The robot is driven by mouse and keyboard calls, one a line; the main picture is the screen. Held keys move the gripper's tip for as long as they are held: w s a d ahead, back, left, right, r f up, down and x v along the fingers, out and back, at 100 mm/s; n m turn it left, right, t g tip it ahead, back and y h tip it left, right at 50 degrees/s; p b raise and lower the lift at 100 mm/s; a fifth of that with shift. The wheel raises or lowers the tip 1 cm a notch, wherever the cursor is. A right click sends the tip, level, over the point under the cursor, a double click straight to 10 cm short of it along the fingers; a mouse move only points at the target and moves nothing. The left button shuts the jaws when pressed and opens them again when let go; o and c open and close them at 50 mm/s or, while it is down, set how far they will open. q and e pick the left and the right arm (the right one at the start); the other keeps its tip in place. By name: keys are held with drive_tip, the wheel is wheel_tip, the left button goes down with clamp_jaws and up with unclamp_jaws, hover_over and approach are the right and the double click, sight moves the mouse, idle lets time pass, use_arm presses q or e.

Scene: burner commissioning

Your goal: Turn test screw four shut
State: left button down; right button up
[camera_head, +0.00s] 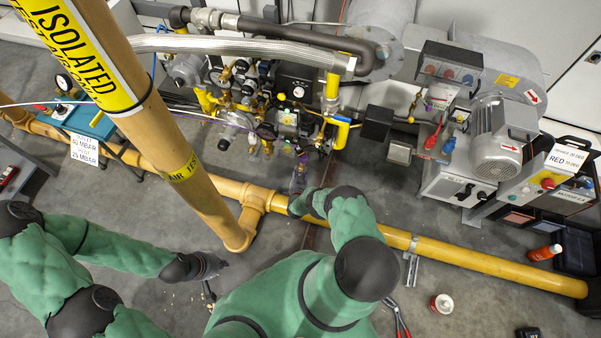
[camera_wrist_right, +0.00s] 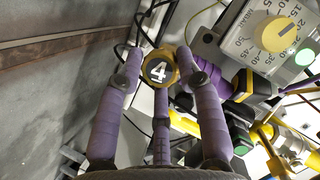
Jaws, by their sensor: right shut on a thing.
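Test screw four is a round brass-coloured knob (camera_wrist_right: 159,70) with a black face and a white 4, in the right wrist view. My right gripper (camera_wrist_right: 157,77) has its purple fingers around the knob and is shut on it. In the head view my right gripper (camera_head: 298,182) reaches up to the lower edge of the valve assembly (camera_head: 285,118); I cannot make out the knob there. My left gripper (camera_head: 210,268) hangs low over the floor, left of centre, well apart from the valves; its fingers are too dark and small to read.
A yellow gas pipe (camera_head: 460,257) runs across, and a yellow post (camera_head: 175,130) rises in front of the left side. In the wrist view a grey box with a yellow dial (camera_wrist_right: 277,35) sits close right of the fingers. Pliers (camera_head: 396,316) and a can (camera_head: 442,303) lie on the floor.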

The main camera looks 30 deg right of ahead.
drive_tip(key=shift+s+a+f, duration=0.1)
drive_tip(key=shift+a+f, duration=0.2)
drive_tip(key=shift+a, duration=0.3)
drive_tip(key=o, duration=1.1)
drive_tip(key=shift+d+r, duration=0.1)
drive_tip(key=shift+d, duration=0.05)
drive_tip(key=shift+d+r, duration=0.1)
drive_tip(key=shift+d, duration=0.05)
drive_tip(key=v, duration=1.2)
